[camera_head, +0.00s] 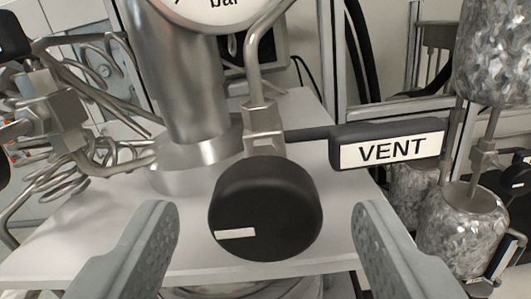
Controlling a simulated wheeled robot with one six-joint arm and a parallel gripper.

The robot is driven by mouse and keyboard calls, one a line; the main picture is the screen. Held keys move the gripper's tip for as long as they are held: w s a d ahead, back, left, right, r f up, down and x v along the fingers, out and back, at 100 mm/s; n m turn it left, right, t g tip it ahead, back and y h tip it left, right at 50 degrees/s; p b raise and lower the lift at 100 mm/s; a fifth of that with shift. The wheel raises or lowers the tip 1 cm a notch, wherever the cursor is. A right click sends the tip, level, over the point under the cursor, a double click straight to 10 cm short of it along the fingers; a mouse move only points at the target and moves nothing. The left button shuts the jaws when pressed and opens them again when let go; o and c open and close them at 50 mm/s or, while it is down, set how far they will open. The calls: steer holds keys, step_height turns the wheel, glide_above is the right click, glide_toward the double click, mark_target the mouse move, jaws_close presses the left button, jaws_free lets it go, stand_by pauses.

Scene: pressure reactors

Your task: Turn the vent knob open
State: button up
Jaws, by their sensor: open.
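The vent knob (268,205) is a round black knob in the middle of the view, with a white mark on its face pointing left and slightly down. A black sign reading VENT (388,148) sits to its upper right, on a dark bar beside the knob's valve body (263,128). My gripper (262,222) is open, with one grey finger to the left of the knob and one to the right. Visible gaps separate both fingers from the knob in the picture. Nothing is held.
A steel reactor column (190,85) with a pressure gauge (225,8) stands behind the knob. Bent steel tubes (95,150) crowd the left. Mottled metal cylinders (462,230) stand at the right. A pale bench top (110,235) lies below.

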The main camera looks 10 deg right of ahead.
steer(key=shift+x, duration=1.25)
steer(key=c, duration=1)
steer(key=shift+o, duration=0.2)
